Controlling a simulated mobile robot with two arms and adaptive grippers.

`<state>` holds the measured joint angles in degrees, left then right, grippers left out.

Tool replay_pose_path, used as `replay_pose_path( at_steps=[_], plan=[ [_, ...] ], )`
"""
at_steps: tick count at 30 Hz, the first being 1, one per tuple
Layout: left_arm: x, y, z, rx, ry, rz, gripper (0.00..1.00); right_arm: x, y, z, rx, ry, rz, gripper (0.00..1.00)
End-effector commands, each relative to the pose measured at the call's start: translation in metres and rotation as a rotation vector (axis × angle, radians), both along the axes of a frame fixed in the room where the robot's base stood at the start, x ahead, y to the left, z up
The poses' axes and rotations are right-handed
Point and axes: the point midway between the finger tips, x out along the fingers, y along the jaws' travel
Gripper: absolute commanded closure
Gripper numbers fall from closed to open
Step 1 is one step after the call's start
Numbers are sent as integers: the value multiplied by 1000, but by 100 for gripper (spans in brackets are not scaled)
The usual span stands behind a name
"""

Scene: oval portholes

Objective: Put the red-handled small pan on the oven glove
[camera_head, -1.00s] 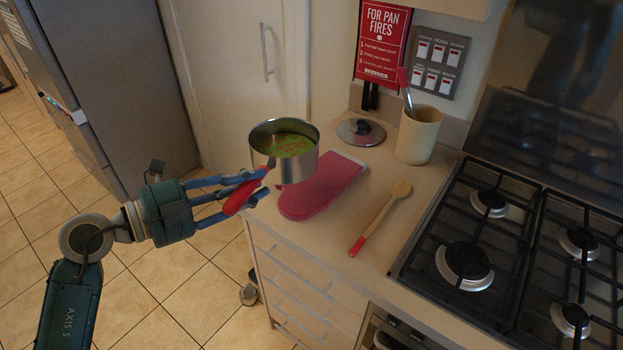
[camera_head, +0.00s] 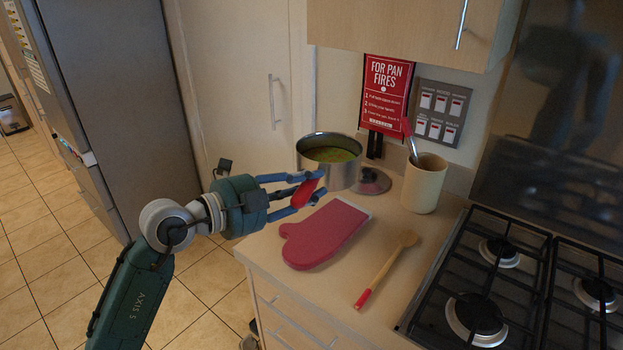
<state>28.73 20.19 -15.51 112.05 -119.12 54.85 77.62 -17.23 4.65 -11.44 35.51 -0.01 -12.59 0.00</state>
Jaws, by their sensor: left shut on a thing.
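The small steel pan (camera_head: 333,173) holds green soup and hangs in the air above the back part of the worktop. My left gripper (camera_head: 312,188) is shut on its red handle (camera_head: 303,193), left of the pan body. The red oven glove (camera_head: 325,234) lies flat on the worktop, below and in front of the pan, with its thumb to the left. The pan looks level and apart from the glove. My right gripper is not in view.
A lid (camera_head: 372,182) lies behind the pan, partly hidden by it. A utensil pot (camera_head: 424,184) stands to the right. A wooden spoon (camera_head: 386,270) lies right of the glove, beside the gas hob (camera_head: 480,290). A wall cupboard (camera_head: 400,25) hangs above.

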Motion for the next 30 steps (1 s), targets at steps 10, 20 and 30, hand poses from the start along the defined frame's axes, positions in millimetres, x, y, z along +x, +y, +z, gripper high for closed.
replay_pose_path(
  at_steps=[10, 20, 30],
  plan=[
    [1, 1, -70, -8, -15, 4, 100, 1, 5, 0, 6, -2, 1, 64],
    [1, 1, -99, -8, -19, 3, 100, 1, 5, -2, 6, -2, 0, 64],
    [1, 1, -138, -9, -17, 4, 100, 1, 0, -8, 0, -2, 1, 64]
  ],
)
